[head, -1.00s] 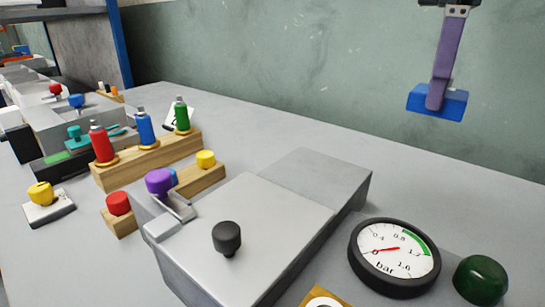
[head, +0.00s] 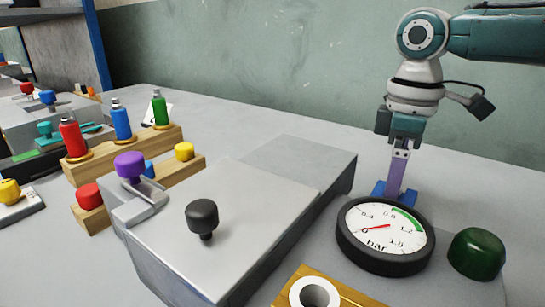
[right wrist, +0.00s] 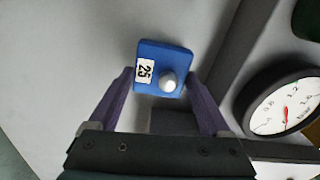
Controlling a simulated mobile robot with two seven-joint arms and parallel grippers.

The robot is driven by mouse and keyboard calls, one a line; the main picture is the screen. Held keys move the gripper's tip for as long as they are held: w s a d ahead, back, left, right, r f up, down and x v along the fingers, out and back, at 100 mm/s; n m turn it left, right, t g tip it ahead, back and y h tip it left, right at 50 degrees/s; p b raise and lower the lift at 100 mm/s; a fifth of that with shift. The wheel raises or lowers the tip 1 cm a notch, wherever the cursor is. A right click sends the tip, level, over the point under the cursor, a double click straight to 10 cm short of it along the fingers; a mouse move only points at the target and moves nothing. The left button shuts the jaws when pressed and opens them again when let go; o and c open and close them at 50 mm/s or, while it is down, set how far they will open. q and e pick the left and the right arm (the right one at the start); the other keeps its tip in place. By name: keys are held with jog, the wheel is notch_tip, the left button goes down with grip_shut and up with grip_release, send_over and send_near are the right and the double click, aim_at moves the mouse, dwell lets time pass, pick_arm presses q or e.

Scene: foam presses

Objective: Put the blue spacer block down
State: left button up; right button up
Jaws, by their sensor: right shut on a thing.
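The blue spacer block (head: 379,188) is low at the right side of the table, behind the pressure gauge, which hides part of it. In the right wrist view the block (right wrist: 155,58) shows its top, with a white label reading 25 and a round silver knob. My right gripper (head: 394,190) points down with its purple fingers shut on the block. In the right wrist view a finger stands on each side of the block. I cannot tell whether the block touches the table. My left gripper is not in view.
The pressure gauge (head: 385,237) and a green dome button (head: 477,254) stand in front of the block. A grey press (head: 225,215) with a black knob is to the left. A wooden piece with a ring (head: 285,296) is at the front. Bare table lies behind the press.

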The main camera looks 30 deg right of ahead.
jog(key=shift+f, duration=0.55)
jog(key=o, duration=1.5)
jog(key=shift+f, duration=0.15)
